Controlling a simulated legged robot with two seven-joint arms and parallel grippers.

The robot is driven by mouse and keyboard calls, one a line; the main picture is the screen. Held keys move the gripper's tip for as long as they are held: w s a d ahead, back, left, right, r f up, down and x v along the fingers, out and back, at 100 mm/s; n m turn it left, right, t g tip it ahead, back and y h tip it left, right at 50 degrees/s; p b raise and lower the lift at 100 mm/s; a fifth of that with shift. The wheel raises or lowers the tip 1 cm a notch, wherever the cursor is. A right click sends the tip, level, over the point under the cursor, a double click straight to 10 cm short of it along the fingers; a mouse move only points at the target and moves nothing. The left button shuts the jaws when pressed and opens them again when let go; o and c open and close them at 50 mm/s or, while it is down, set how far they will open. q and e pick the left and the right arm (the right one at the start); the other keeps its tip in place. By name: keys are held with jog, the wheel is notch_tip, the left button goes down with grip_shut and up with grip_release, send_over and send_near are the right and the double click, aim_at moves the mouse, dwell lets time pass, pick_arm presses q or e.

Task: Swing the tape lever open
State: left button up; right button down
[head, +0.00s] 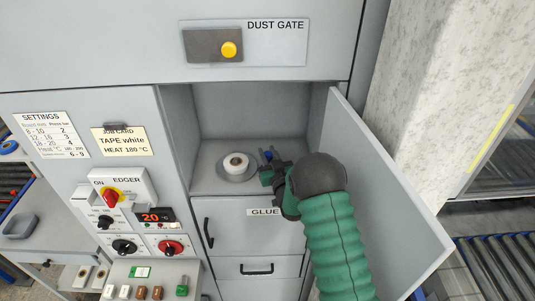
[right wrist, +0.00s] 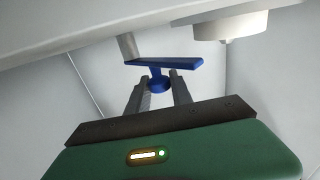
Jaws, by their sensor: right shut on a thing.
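The tape lever (right wrist: 175,63) is a blue bar on a short grey post, with a round blue knob (right wrist: 158,84) under it in the right wrist view. My right gripper (right wrist: 158,92) is shut on this lever, its two fingers on either side of the knob. In the head view my right gripper (head: 268,168) reaches into the open compartment, and only a small blue piece of the lever (head: 268,155) shows there. A white tape roll (head: 237,161) lies on a grey disc just left of the gripper. My left gripper is not in view.
The compartment door (head: 385,185) stands open to the right of my arm. Below the compartment is the GLUE drawer (head: 235,228) with a black handle. The EDGER panel (head: 118,195) with knobs is at left. The DUST GATE panel (head: 275,45) is above.

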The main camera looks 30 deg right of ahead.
dwell(0.8)
jog(key=shift+s+d+f+n+y+b, duration=0.2)
jog(key=shift+n+y+b, duration=0.2)
jog(key=shift+y+b, duration=0.35)
jog(key=shift+s+r+n+y+b, duration=0.1)
jog(key=shift+r+n+y+b, duration=0.1)
jog(key=shift+n+y+b, duration=0.2)
jog(key=c, duration=1.1)
grip_release()
